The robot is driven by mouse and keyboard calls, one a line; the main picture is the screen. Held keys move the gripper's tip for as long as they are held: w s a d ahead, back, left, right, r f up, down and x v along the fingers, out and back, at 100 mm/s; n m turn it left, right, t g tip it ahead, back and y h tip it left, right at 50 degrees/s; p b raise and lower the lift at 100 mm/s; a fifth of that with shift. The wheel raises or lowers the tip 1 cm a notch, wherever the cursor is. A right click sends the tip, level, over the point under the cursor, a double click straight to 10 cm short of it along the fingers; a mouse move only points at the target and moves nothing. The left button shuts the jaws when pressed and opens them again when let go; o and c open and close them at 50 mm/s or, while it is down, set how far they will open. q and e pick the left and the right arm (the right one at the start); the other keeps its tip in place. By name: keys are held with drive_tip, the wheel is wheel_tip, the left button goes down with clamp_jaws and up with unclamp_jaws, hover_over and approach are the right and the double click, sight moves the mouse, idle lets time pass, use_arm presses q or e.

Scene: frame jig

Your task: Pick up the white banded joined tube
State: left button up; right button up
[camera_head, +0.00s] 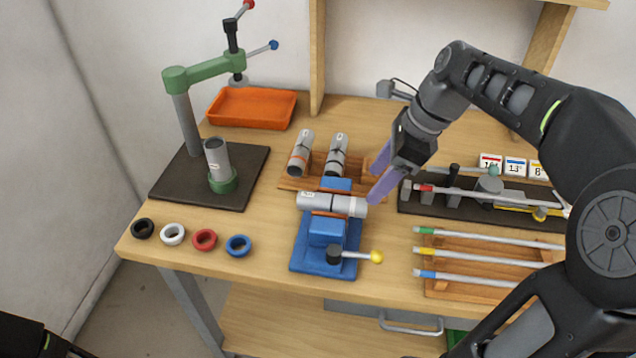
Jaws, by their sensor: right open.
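A grey joined tube with a pale band (332,204) lies crosswise on top of the blue clamp fixture (327,245) at the table's middle. Its right end is close to my right gripper (374,187). That gripper is open, with two purple fingers pointing down and left. One fingertip is at the tube's right end and the other is behind it, near the wooden rack; whether they touch anything I cannot tell. My left gripper is out of view.
A green-armed press (205,73) stands left. Several coloured rings (205,239) lie at the front left. Several rods (485,262) lie at right. A lever with yellow knob (376,257) sticks out from the fixture.

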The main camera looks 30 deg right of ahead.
sight(363, 201)
drive_tip(key=shift+s+x, duration=0.25)
drive_tip(key=shift+x, duration=0.9)
drive_tip(key=shift+f, duration=0.15)
drive_tip(key=x, duration=0.5)
drive_tip(key=shift+p, duration=0.3)
drive_tip(key=shift+c, duration=0.4)
clamp_jaws()
